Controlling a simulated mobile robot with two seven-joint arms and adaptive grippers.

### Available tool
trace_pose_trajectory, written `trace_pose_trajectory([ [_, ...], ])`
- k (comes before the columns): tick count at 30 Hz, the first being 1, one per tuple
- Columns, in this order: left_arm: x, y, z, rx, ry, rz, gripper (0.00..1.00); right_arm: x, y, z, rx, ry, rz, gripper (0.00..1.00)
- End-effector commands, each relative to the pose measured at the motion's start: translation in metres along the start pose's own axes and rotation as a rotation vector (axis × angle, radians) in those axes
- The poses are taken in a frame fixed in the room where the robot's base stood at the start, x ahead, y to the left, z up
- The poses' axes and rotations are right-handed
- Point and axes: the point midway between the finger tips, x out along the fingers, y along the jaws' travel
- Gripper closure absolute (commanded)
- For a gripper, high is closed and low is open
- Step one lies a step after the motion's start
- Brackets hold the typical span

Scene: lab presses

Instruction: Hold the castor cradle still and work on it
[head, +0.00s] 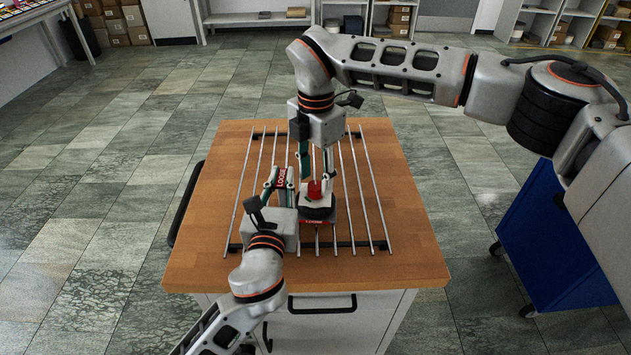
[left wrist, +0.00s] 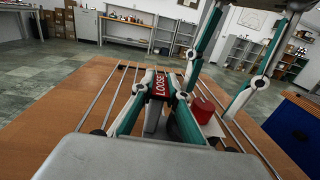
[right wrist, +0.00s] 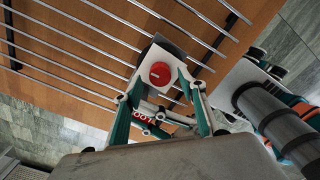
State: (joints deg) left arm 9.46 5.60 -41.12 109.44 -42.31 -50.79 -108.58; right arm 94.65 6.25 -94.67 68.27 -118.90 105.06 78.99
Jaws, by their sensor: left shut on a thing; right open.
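The castor cradle (head: 318,211) stands on the rods of the table, with a dark round body, a pale top plate and a red knob (head: 315,190). The knob shows at the right in the left wrist view (left wrist: 203,106) and from above in the right wrist view (right wrist: 161,74), with a pale line across it. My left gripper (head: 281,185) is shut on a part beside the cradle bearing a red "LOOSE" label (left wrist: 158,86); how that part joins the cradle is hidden. My right gripper (head: 316,178) points down, open, its fingers beside the knob; contact is unclear.
Parallel metal rods (head: 371,200) run along the wooden table (head: 415,245), with dark cross supports at both ends. The tabletop is otherwise clear. A blue cabinet on wheels (head: 545,240) stands to the right. Shelves with boxes (head: 400,20) line the back.

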Motion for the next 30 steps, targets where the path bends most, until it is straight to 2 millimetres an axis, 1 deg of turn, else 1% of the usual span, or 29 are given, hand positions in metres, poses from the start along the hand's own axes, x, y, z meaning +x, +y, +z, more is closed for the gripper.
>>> trace_pose_trajectory([
  [1,0.000,0.000,0.002,-0.002,-0.004,0.000,1.00,0.006,0.000,0.000,0.001,0.001,-0.001,0.59],
  [3,0.000,0.000,0.002,-0.002,-0.004,0.000,1.00,0.013,0.000,0.000,0.000,0.001,0.000,0.59],
  [6,0.000,0.000,0.002,-0.002,-0.004,0.000,1.00,0.018,0.000,0.000,0.000,0.001,0.000,0.59],
  [16,0.000,0.000,0.002,-0.002,-0.004,0.000,1.00,0.021,0.000,0.000,0.000,0.000,0.001,0.59],
  [17,0.000,0.000,0.002,-0.002,-0.004,0.000,1.00,0.021,0.000,0.000,0.000,0.000,0.001,0.67],
  [18,0.000,0.000,0.002,-0.002,-0.004,0.000,1.00,0.021,0.000,0.000,0.000,0.000,0.001,0.77],
  [20,0.000,0.000,0.002,-0.002,-0.004,0.000,1.00,0.021,0.000,0.000,0.000,0.000,0.001,0.93],
  [21,0.000,0.000,0.002,-0.002,-0.004,0.000,1.00,0.021,0.000,0.000,0.000,0.000,0.001,0.97],
  [30,0.000,0.000,0.002,-0.002,-0.004,-0.001,1.00,0.021,0.000,0.000,-0.020,0.000,0.001,0.97],
])
